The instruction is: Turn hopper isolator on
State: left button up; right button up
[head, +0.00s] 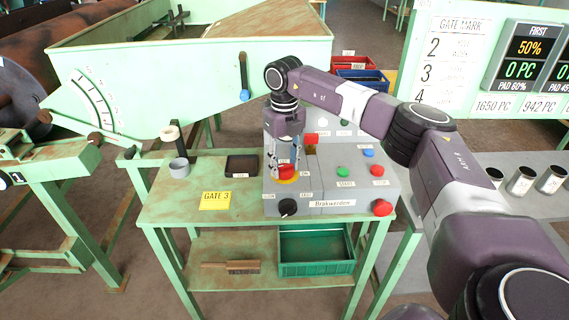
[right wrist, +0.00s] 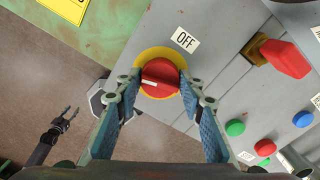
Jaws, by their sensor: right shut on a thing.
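The isolator knob, a red rotary knob (right wrist: 160,78) on a yellow round plate (right wrist: 148,56), sits on the left of the grey control panel (head: 342,190). It also shows partly hidden in the head view (head: 286,171). A short white mark is on the knob's face. A white OFF label (right wrist: 184,40) is beside the plate. My right gripper (right wrist: 160,80) is shut on the knob, one finger on each side. It comes down from above in the head view (head: 286,165). My left gripper (right wrist: 68,120) shows in the right wrist view, empty, fingers apart.
A red lever-like handle (right wrist: 285,60) stands near the knob. Green, blue and red buttons lie right of it, with a black knob (head: 287,207) in front.

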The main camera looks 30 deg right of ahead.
aim_at(284, 165)
jog(key=shift+r+m, duration=0.1)
jog(key=shift+m, duration=0.5)
jog(key=shift+w, duration=0.1)
jog(key=o, duration=1.2)
jog(key=shift+c, duration=0.2)
notch_tip(284, 165, up, 12)
